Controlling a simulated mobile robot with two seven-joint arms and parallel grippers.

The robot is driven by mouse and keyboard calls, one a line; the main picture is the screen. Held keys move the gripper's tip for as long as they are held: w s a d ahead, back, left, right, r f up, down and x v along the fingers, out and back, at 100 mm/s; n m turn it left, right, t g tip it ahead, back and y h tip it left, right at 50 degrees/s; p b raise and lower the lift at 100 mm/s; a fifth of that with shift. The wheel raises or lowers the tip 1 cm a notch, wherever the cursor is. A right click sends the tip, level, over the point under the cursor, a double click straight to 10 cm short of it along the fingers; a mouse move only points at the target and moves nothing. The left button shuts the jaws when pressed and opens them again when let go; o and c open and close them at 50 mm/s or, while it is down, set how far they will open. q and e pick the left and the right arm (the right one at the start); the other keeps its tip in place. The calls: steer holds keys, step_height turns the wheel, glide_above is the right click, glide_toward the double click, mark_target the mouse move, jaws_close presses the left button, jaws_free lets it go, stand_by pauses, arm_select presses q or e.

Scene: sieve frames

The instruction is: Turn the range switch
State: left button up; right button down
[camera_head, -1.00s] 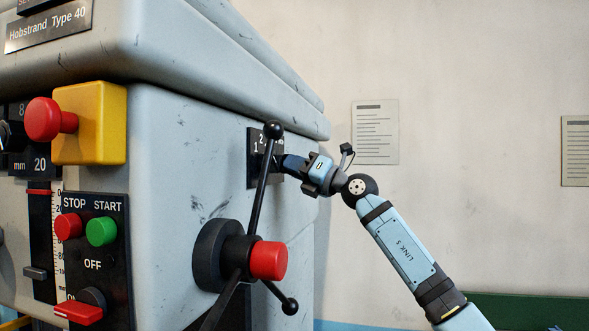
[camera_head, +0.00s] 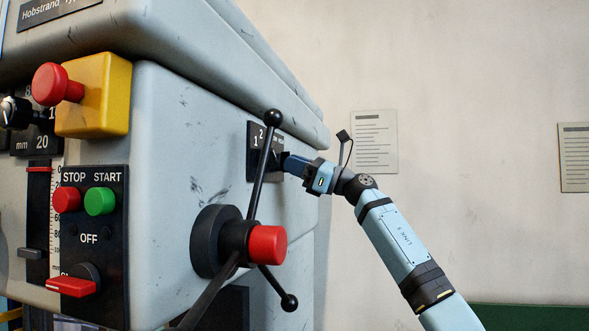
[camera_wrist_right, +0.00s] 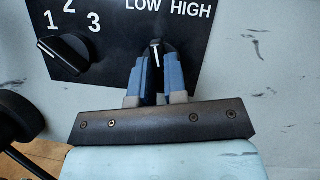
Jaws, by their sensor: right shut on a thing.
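The range switch (camera_wrist_right: 156,58) is a black knob with a white pointer line on a dark panel, below the words LOW and HIGH. Its pointer stands about upright in the right wrist view, nearer LOW than HIGH. My right gripper (camera_wrist_right: 157,75) is shut on this knob, with one blue-grey finger on each side. In the head view, my right gripper (camera_head: 284,162) reaches the dark panel (camera_head: 252,168) on the machine's side from the right. The knob itself is hidden there behind the lever and gripper. My left gripper is not in view.
A numbered selector knob (camera_wrist_right: 65,55) sits left of the switch, its pointer near 1. A feed lever with a red hub (camera_head: 267,245) and black ball ends stands in front of the panel. STOP and START buttons (camera_head: 100,201) are on the front. The wall side is clear.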

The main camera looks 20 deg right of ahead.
steer(key=n+g, duration=0.1)
steer(key=n, duration=0.1)
steer(key=n+g+p, duration=0.1)
steer(key=n, duration=0.2)
steer(key=shift+w+n+g, duration=0.1)
steer(key=shift+n+g, duration=0.2)
steer(key=shift+g, duration=0.1)
steer(key=c, duration=1.2)
jaws_free()
steer(key=shift+o, duration=0.2)
steer(key=shift+d, duration=0.15)
steer(key=b+v, duration=0.2)
steer(key=v, duration=1.1)
steer(key=shift+d+f+b, duration=0.25)
steer(key=shift+b, duration=0.1)
